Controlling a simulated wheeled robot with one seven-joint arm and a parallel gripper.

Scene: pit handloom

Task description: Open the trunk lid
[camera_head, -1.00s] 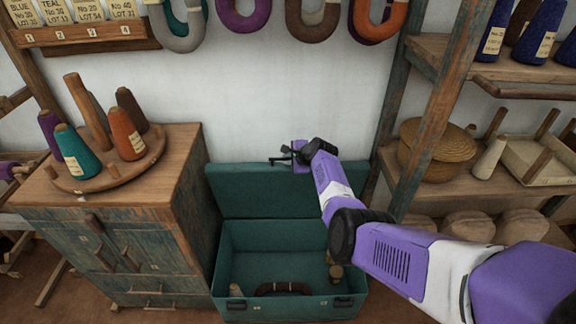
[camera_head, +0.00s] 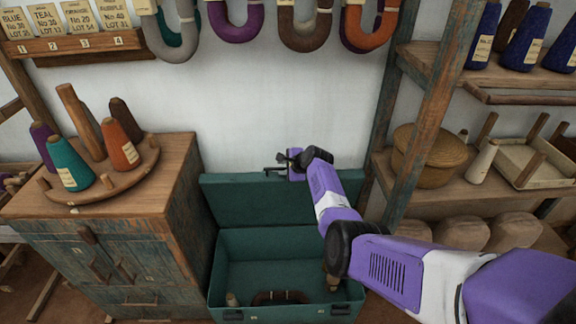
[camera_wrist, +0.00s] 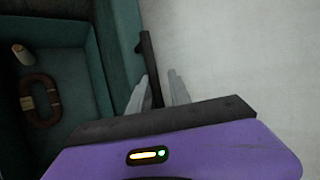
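The green trunk (camera_head: 219,270) stands on the floor against the wall, its inside in plain view. Its lid (camera_head: 250,201) is raised and stands upright behind the trunk body, near the wall. My gripper (camera_head: 274,163) is at the lid's top edge, about its middle. In the wrist view my gripper (camera_wrist: 158,73) has its two grey fingers apart, with a dark bar (camera_wrist: 149,60) running along the lid between them. A gap shows beside the bar, so the fingers do not look closed on it. The lid's right part is hidden behind my arm.
A brown ring-shaped hank (camera_head: 281,297) and small pale and brown pieces lie in the trunk. A wooden cabinet (camera_head: 110,205) with yarn cones stands close on the left. A shelf rack (camera_head: 430,120) stands on the right. Yarn hanks (camera_head: 305,35) hang above.

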